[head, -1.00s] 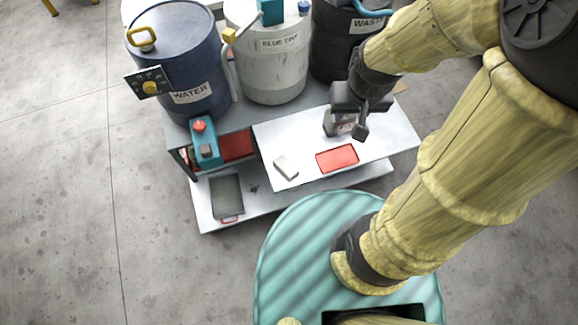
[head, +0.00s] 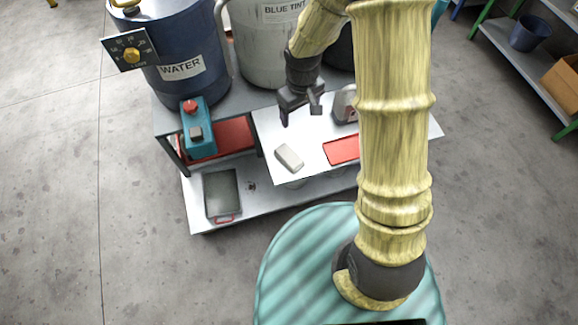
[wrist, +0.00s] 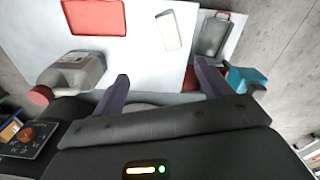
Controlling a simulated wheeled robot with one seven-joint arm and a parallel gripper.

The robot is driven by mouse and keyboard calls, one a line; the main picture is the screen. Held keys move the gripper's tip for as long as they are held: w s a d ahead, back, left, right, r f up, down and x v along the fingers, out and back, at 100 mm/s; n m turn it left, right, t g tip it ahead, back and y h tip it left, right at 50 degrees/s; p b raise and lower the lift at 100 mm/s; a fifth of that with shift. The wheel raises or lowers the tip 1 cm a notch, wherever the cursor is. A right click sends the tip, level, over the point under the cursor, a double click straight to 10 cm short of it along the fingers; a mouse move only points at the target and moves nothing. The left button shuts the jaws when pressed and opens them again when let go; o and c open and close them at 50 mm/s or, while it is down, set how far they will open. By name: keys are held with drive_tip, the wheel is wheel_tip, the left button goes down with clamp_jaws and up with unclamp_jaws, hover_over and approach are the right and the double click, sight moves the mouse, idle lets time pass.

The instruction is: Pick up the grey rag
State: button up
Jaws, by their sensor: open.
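A pale grey, folded-looking block (head: 289,157), which I take to be the grey rag, lies on the white bench top, left of a red tray (head: 341,150). It also shows in the wrist view (wrist: 168,31), near the top middle, clear of the fingers. My gripper (head: 301,112) is above the bench, behind the rag and apart from it. In the wrist view my gripper (wrist: 161,70) has its two fingers spread wide with nothing between them.
A grey jug (wrist: 72,72) stands beside the red tray. A teal can (head: 198,130) stands left of the bench top. A dark tray (head: 220,192) lies on the lower shelf. The water drum (head: 180,60) and blue tint drum (head: 268,45) stand behind.

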wheel_tip(320, 180, down, 6)
drive_tip(key=w+a+n+b, duration=0.1)
drive_tip(key=a+b, duration=0.1)
drive_tip(key=b, duration=0.2)
hover_over(289, 155)
drive_tip(key=f, duration=1.2)
drive_tip(key=shift+w+d+f, duration=0.1)
drive_tip(key=shift+w+f, duration=0.1)
drive_tip(key=shift+f, duration=0.05)
drive_tip(key=f, duration=0.3)
drive_tip(key=f+b, duration=0.1)
drive_tip(key=shift+s+f, duration=0.15)
drive_tip(key=shift+s, duration=0.15)
drive_tip(key=shift+w+f, duration=0.1)
drive_tip(key=shift+f, duration=0.4)
drive_tip(key=shift+c, duration=0.3)
